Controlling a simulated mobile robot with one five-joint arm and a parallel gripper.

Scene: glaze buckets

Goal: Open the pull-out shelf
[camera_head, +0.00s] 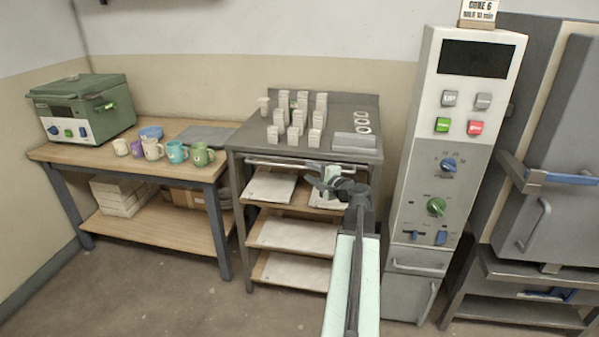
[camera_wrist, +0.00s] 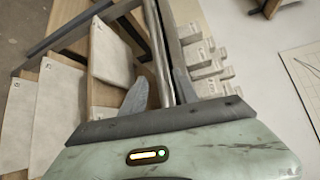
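The pull-out shelf sits just under the top of a grey metal stand (camera_head: 236,146) and appears pushed in. Its long metal bar handle (camera_head: 290,164) runs across the stand's front. My gripper (camera_head: 336,184) is at the right part of this handle, in front of the stand. In the wrist view the gripper's two dark fingers (camera_wrist: 158,88) are apart, with the metal bar (camera_wrist: 160,45) running between them. I cannot tell whether either finger touches the bar. My gripper and arm hide the handle's right part.
Below are wooden shelves with pale slabs (camera_head: 296,236). Several white test pieces (camera_head: 297,118) stand on top. A control cabinet (camera_head: 437,165) is close on the right, with a kiln (camera_head: 550,150) beyond. A workbench (camera_head: 150,160) with mugs is left. Floor in front is clear.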

